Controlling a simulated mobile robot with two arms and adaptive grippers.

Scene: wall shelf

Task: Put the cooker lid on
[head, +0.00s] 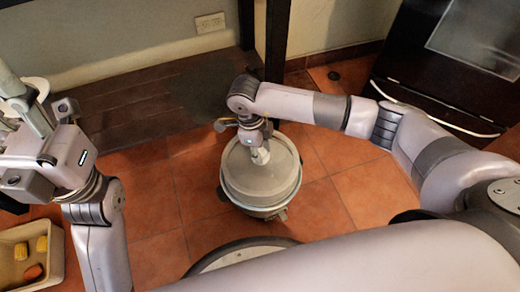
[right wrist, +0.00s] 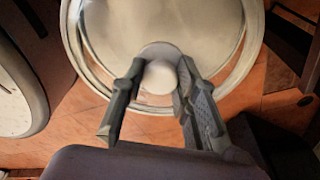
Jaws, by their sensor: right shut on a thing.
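The round grey cooker lid (head: 248,178) is over the top of the cooker (head: 291,158) in the head view. My right gripper (head: 261,146) is shut on the lid's pale knob, which sits between its fingers in the right wrist view (right wrist: 160,78). The lid (right wrist: 165,28) fills the top of that view, with the cooker's rim (right wrist: 78,62) showing around it. The lid looks slightly off-centre; whether it touches the rim all round I cannot tell. My left gripper (head: 22,118) is at the left edge, away from the cooker, and its fingers are unclear.
The cooker stands over an orange tiled floor (head: 160,215). A pale bin (head: 58,258) with yellow and orange items is at the lower left. A dark wooden platform (head: 150,95) lies along the back wall. A black appliance (head: 440,70) stands at the upper right.

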